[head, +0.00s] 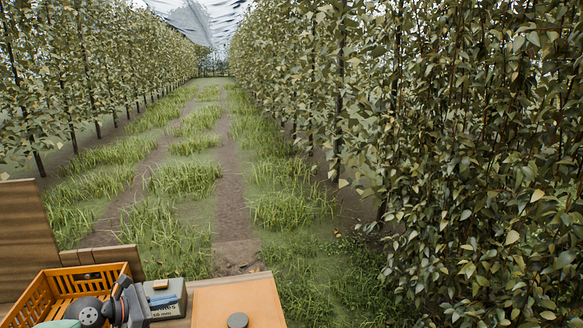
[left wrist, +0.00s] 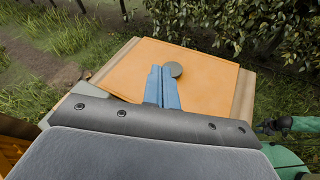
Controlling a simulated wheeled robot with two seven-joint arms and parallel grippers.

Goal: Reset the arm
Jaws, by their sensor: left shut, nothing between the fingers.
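My left gripper (head: 164,300) is at the bottom left of the head view, in front of the orange crate and beside the orange panel. In the left wrist view its two blue fingers (left wrist: 162,82) are together, with nothing between them. No pear is clearly visible in either view.
An orange crate (head: 62,290) stands at the lower left beside wooden boards (head: 25,225). An orange panel (head: 215,306) with a grey disc (head: 237,320) lies on a wooden top. Dense leafy trees (head: 480,170) stand close on the right. A grassy lane (head: 228,185) runs ahead.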

